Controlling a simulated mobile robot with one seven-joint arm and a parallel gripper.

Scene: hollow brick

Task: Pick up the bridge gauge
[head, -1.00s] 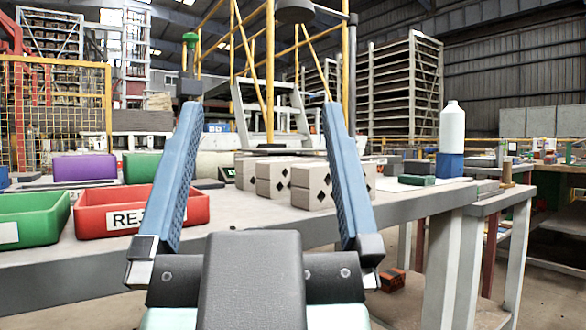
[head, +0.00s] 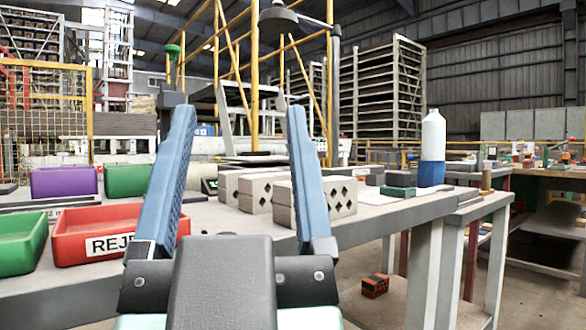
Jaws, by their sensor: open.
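I cannot make out the bridge gauge with certainty in the head view. My gripper (head: 241,109) is open and empty, its two long blue fingers pointing up and away in front of the workbench (head: 385,222). The fingers overlap the view of several pale hollow bricks (head: 341,196) on the bench and hide parts of them. My gripper's near body hides part of the bench's front edge.
A red bin (head: 75,236) marked "REJ", green bins (head: 18,243) and a purple bin (head: 64,182) stand on the left. A white bottle (head: 433,136) is above a blue block (head: 431,174) on the right. A lamp (head: 278,20) hangs overhead. An orange-red brick (head: 375,286) lies below the bench.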

